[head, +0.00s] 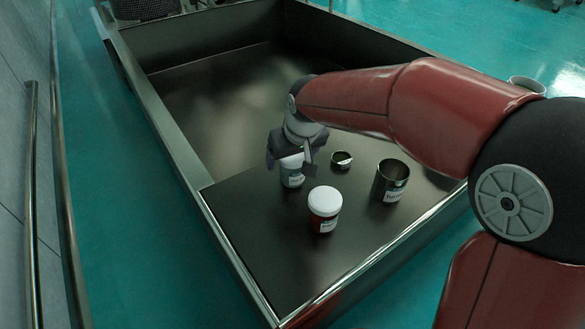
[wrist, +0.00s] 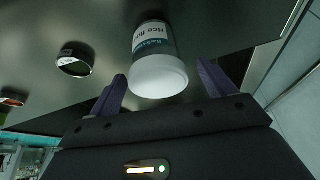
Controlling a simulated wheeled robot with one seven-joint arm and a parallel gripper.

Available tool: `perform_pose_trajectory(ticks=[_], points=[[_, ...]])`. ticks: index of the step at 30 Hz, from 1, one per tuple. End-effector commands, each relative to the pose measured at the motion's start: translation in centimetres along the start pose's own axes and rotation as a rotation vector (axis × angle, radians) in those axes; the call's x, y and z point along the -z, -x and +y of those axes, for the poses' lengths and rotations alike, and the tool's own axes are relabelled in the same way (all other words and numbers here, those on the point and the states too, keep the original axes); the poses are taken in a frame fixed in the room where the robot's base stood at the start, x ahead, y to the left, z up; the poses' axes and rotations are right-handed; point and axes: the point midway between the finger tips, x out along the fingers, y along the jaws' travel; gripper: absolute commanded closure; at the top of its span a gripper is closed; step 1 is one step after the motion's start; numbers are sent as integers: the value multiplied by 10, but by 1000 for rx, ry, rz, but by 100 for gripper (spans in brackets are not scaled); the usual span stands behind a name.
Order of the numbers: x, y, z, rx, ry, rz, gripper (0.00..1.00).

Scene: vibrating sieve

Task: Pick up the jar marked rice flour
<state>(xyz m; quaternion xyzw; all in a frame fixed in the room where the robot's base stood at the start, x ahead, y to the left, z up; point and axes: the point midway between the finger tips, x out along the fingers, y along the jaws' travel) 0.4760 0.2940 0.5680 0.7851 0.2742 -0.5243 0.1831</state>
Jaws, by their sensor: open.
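The jar marked rice flour (wrist: 152,42) has a white lid and a pale and blue label whose words appear upside down in the wrist view. In the head view the jar (head: 292,179) stands on the dark plate, partly hidden by my gripper. My gripper (head: 291,162) is open above it, pointing down. In the wrist view the two fingertips of my gripper (wrist: 162,71) lie to either side of the jar's white lid, with gaps showing. I cannot tell how far down the fingers reach.
A red-brown jar with a white lid (head: 324,211) stands in front, close to the rice flour jar. A small shallow metal dish (head: 342,160) and an open metal tin (head: 391,184) are to the right. The dark tray (head: 180,150) has raised walls; its back is empty.

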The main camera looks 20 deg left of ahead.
Motion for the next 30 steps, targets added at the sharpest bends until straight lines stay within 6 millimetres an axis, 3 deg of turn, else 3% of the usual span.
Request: perform_pose_trajectory(ticks=[6, 13, 24, 30], points=[[-2, -32, 2, 0, 0, -3, 17], [-1, -32, 2, -1, 0, 0, 17], [-1, -32, 2, -1, -1, 0, 66], [-1, -32, 2, -1, -1, 0, 68]])
